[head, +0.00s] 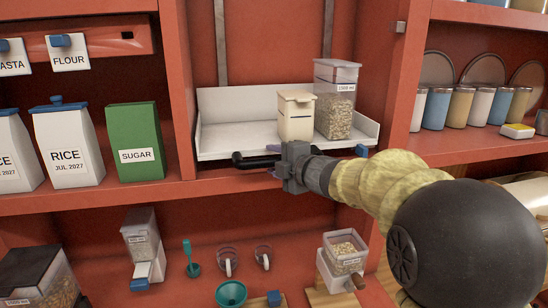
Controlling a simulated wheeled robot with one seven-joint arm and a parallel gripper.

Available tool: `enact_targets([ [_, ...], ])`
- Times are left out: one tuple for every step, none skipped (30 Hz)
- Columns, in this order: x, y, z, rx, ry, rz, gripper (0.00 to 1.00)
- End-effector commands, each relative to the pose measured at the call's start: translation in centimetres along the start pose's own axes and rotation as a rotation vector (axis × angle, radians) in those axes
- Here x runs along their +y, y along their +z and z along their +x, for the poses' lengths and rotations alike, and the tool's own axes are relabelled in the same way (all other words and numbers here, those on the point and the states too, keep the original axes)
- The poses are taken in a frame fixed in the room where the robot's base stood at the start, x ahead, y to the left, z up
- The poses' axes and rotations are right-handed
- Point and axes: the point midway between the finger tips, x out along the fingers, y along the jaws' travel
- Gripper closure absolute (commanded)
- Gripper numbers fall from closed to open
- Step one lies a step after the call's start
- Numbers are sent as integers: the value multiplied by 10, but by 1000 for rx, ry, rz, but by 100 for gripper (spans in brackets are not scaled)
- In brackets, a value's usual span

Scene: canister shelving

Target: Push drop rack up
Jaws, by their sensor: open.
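The drop rack (224,141) is a white tray with low walls, set in the middle bay of the red shelving. It sits low, just above the bay's bottom board, with two grey vertical rails (222,40) behind it. A black handle bar (246,160) runs along its front edge. My gripper (279,166) is open at the front of the rack, close to the handle. Its grey body hides part of the bar, and I cannot tell whether the fingers touch it.
A cream canister (296,118) and a clear canister of grain (335,108) stand on the rack. Rice (68,145) and sugar (136,143) packs stand left. Jars (460,107) line the right shelf. Dispensers, scoops and cups sit below. The bay above the canisters looks free.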

Motion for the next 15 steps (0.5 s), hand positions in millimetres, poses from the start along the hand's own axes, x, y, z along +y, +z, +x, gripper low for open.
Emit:
enact_targets([
  [0, 0, 3, 0, -1, 0, 56],
  [0, 0, 4, 0, 0, -1, 56],
  [0, 0, 4, 0, 0, -1, 56],
  [0, 0, 4, 0, 1, -1, 56],
  [0, 0, 4, -1, 1, -1, 56],
  [0, 0, 4, -1, 1, -1, 56],
  [0, 0, 4, -1, 1, -1, 56],
  [0, 0, 4, -1, 1, 0, 56],
  [0, 0, 4, -1, 1, 0, 56],
  [0, 0, 4, -1, 1, 0, 60],
  [0, 0, 4, -1, 1, 0, 66],
  [0, 0, 4, -1, 1, 0, 74],
  [0, 0, 4, -1, 1, 0, 79],
  [0, 0, 4, -1, 1, 0, 85],
  [0, 0, 4, -1, 0, 0, 93],
])
